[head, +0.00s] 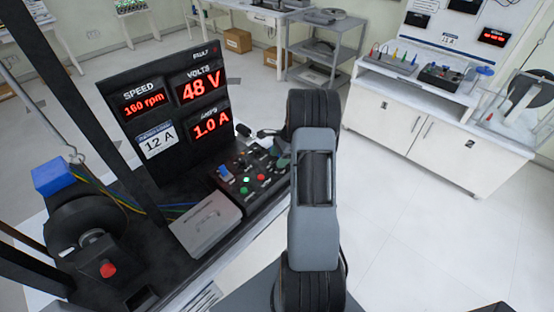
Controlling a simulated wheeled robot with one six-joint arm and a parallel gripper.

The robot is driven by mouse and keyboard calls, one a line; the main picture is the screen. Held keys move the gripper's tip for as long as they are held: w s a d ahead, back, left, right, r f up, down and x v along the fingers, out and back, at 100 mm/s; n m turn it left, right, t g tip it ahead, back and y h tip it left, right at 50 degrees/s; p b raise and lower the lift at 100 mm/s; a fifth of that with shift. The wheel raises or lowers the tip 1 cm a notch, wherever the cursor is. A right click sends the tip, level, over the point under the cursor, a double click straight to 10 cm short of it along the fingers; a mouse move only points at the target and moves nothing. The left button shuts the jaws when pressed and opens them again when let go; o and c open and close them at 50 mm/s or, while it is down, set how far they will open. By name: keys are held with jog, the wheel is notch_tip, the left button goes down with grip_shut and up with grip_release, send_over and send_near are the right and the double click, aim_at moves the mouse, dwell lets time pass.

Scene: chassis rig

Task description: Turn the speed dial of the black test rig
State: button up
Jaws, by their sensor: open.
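The black test rig (118,96) stands at the left in the head view. Its upright board shows red readouts of 160 rpm under SPEED, 48 V under VOLTS and 1.0 A below. The sloped control panel (232,181) in front of the board carries several coloured buttons and small knobs. I cannot make out which of them is the speed dial, and my arm covers the panel's right end. My gripper is not clearly visible, as my arm's links stand in front of that area. Small dark parts show left of the arm above the panel; I cannot tell what they are.
A grey box (206,224) lies on the rig's base beside the panel. A motor with a blue block (54,175) and a red button (108,270) are at the left. A white cabinet bench (425,136) stands at the right. The floor between is clear.

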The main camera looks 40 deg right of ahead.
jog(key=shift+x, duration=0.95)
jog(key=c, duration=0.9)
